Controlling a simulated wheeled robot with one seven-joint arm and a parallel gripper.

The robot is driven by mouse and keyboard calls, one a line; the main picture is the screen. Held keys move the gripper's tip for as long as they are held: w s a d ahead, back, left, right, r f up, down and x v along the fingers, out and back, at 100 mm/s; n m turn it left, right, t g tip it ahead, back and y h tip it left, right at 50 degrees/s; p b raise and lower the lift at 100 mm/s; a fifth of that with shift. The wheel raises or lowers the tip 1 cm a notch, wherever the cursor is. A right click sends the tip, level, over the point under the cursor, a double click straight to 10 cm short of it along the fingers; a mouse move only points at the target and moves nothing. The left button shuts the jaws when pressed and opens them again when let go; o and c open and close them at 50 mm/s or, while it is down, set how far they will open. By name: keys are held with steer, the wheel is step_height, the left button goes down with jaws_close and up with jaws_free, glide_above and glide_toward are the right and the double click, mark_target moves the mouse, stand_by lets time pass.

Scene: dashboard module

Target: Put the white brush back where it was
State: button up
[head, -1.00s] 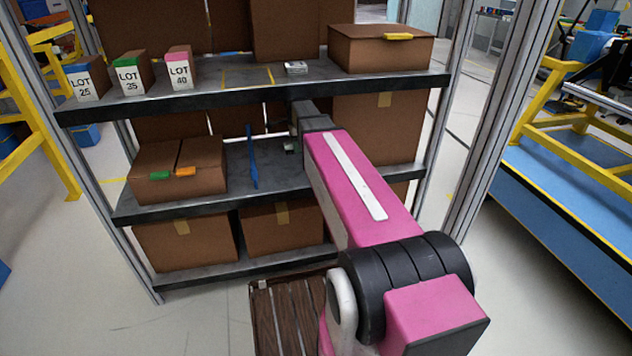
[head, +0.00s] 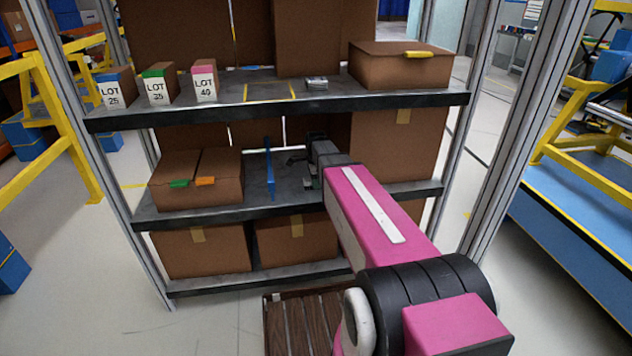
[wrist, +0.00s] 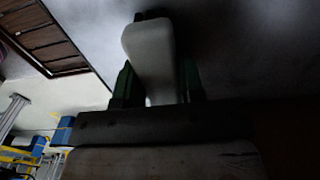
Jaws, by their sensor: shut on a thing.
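My gripper (wrist: 157,85) is shut on the white brush (wrist: 149,50), a pale rounded body between two green fingers in the wrist view. In the head view my gripper (head: 303,160) reaches into the middle shelf level, just right of a blue upright divider (head: 269,170). The brush cannot be made out in the head view. Whether it touches the shelf cannot be told. The middle shelf (head: 259,190) is dark grey and bare around the divider.
Brown boxes with green and orange tabs (head: 197,190) stand left of the divider. A large brown box (head: 400,150) stands right of my arm. The upper shelf (head: 200,112) is close above my gripper and holds LOT boxes, yellow lines and a small grey object (head: 317,82).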

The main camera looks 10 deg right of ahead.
steer(key=o, duration=0.9)
steer(key=shift+f, duration=0.1)
steer(key=shift+r, duration=3.9)
